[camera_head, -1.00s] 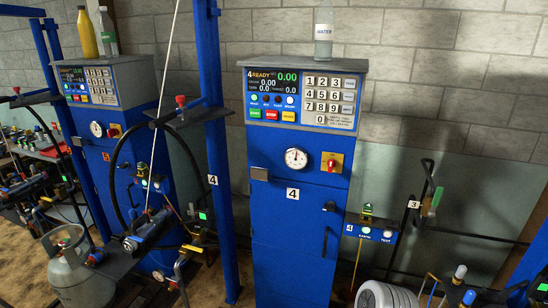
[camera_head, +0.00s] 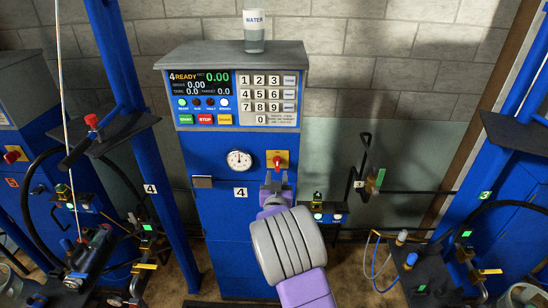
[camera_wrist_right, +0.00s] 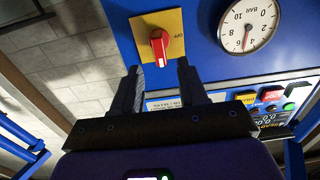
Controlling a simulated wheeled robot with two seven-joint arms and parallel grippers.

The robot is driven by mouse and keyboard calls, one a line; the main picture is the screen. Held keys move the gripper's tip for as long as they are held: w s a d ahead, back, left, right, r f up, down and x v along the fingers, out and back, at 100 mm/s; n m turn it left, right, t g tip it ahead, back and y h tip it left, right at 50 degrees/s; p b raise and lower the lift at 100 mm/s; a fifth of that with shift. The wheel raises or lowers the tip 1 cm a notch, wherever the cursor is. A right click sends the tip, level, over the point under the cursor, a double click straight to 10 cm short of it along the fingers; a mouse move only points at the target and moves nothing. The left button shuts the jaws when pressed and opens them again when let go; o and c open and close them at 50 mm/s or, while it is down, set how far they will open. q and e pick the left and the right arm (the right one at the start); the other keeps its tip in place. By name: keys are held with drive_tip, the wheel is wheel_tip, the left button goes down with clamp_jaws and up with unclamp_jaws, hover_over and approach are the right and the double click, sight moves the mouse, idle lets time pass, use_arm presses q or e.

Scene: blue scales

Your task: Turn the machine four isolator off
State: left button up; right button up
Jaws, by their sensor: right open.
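The machine four isolator is a red rotary knob (camera_head: 277,161) on a yellow plate, on the blue cabinet (camera_head: 212,220) marked 4, right of the round gauge. In the right wrist view the red knob (camera_wrist_right: 160,46) shows a white stripe running roughly up and down the picture, with lettering beside it on the yellow plate (camera_wrist_right: 174,22). My right gripper (camera_head: 277,178) is just below the knob in the head view. In the wrist view its two fingers (camera_wrist_right: 160,70) are apart and empty, with the knob beyond their tips. My left gripper is out of view.
The gauge (camera_head: 239,160) and keypad panel (camera_head: 238,100) are close by on the same cabinet. A water bottle (camera_head: 254,32) stands on top. A blue post (camera_head: 133,120) rises at left; a bracket with a green-handled valve (camera_head: 375,180) is at right.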

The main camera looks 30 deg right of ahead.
sight(277, 167)
drive_tip(key=shift+x, duration=3.65)
clamp_jaws()
